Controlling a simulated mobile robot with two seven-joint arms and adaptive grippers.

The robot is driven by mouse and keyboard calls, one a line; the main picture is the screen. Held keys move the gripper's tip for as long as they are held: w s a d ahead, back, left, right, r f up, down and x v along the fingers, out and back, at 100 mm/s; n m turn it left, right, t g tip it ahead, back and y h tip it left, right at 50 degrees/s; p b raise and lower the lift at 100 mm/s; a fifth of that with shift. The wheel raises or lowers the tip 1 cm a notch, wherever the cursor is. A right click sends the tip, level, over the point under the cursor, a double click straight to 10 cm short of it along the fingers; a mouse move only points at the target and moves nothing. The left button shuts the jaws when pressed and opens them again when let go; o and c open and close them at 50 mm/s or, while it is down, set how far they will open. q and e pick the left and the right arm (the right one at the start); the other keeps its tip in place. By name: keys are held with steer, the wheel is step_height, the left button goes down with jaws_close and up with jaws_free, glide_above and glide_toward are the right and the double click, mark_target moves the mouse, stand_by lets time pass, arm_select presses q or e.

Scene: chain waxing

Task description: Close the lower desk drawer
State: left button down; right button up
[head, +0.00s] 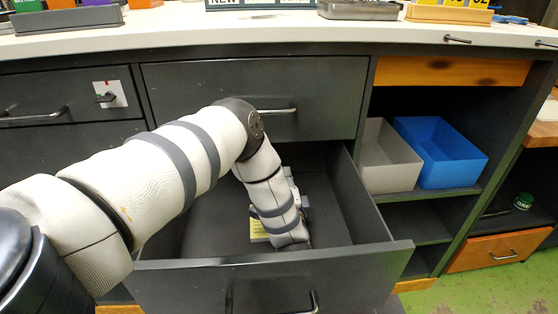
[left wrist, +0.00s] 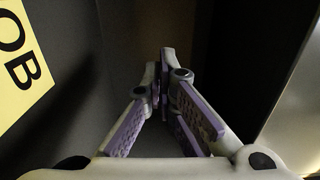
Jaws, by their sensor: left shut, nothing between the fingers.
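The lower desk drawer (head: 370,262) is dark grey and pulled well out, with its front panel and bar handle near the bottom of the head view. My left arm reaches over and down into the open drawer. In the head view its end is low behind the drawer front, and the fingers are hidden. In the left wrist view my left gripper (left wrist: 165,80) is shut and empty, with its purple-padded fingers together near dark drawer walls. A yellow item (head: 257,229) with dark print lies in the drawer; it also shows in the left wrist view (left wrist: 20,70). My right gripper is not in view.
A closed upper drawer (head: 320,85) with a bar handle sits directly above. A grey bin (head: 388,160) and a blue bin (head: 440,150) stand on the shelf to the right. The white desktop (head: 160,32) holds trays. Green floor (head: 490,290) shows at lower right.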

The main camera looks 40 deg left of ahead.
mark_target(278, 150)
arm_select(q)
steer(key=b+x, duration=0.1)
steer(key=x, duration=0.7)
steer(key=shift+w+a+f, duration=0.1)
steer(key=shift+w+a, duration=0.15)
steer(key=shift+w, duration=0.05)
steer(key=shift+w+a, duration=0.25)
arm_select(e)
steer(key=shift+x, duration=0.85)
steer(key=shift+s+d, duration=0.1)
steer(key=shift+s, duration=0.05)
